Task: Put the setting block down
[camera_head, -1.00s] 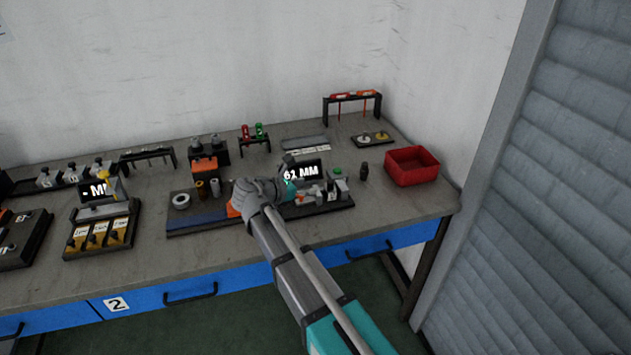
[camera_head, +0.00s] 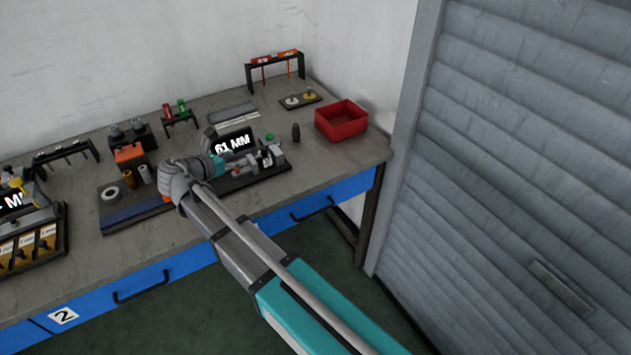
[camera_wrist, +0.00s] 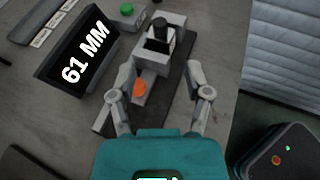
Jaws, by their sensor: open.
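My gripper (camera_wrist: 160,75) is open in the wrist view, its two fingers spread wide over the measuring fixture (camera_wrist: 187,85). A light grey block with an orange round spot (camera_wrist: 140,88) lies between the fingers, close to the left one, on the dark fixture base. I take it for the setting block, but cannot be sure. The right finger stands clear of it. Beyond the fingertips stands a grey housing (camera_wrist: 172,27) with a black knob. In the head view my gripper is at the fixture (camera_head: 262,172), its fingers largely hidden or too small to make out.
A display reading 61 MM (camera_head: 234,143) stands behind the fixture. A small dark cylinder (camera_head: 296,132) and a red bin (camera_head: 341,121) stand to its right. A green button (camera_wrist: 127,9) is beside the housing. Bare tabletop (camera_head: 340,155) lies at the front right.

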